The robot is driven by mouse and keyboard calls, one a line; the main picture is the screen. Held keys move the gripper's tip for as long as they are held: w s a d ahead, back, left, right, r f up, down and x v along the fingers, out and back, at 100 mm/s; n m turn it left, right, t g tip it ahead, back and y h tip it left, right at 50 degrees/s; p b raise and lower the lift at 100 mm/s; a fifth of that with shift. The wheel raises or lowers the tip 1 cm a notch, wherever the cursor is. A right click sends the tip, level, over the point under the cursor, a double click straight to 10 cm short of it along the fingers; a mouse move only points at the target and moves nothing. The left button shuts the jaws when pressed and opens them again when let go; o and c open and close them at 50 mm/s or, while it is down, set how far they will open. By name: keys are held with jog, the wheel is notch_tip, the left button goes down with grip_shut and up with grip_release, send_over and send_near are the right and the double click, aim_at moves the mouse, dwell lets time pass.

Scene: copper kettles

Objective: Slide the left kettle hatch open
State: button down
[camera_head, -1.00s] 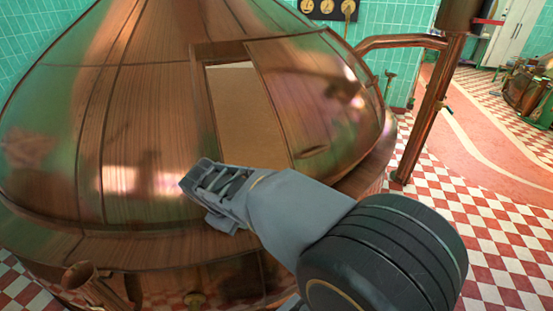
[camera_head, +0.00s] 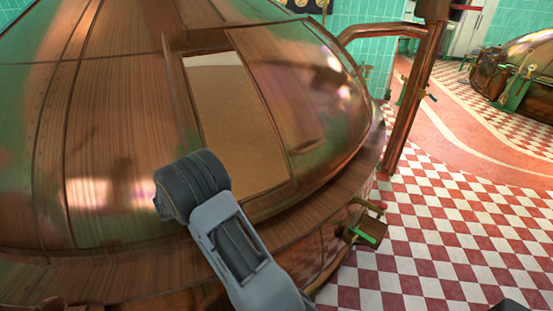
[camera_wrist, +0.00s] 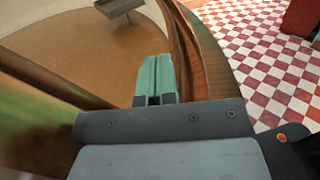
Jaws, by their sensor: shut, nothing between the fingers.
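The copper kettle (camera_head: 110,130) fills the left of the head view. Its hatch opening (camera_head: 235,120) is uncovered, a tall gap showing a tan-brown interior. A copper panel (camera_head: 285,90) with a small oval recess lies flush to the right of the gap. In the wrist view my gripper (camera_wrist: 154,75) has greenish fingers closed together and empty, over the opening near its copper edge (camera_wrist: 190,60). The brown interior surface (camera_wrist: 75,50) shows to its left. In the head view my arm covers the lower left of the opening, and I cannot make out the fingers.
A valve with a green handle (camera_head: 363,238) sticks out at the kettle's lower right. A copper pipe (camera_head: 415,95) stands to the right. Red-and-white checkered floor (camera_head: 450,230) is open there, and another copper kettle (camera_head: 525,65) stands far right.

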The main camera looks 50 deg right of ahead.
aim_at(284, 156)
jog(key=p+x, duration=0.2)
jog(key=x, duration=1.9)
jog(key=shift+p, duration=0.35)
jog(key=shift+d, duration=0.1)
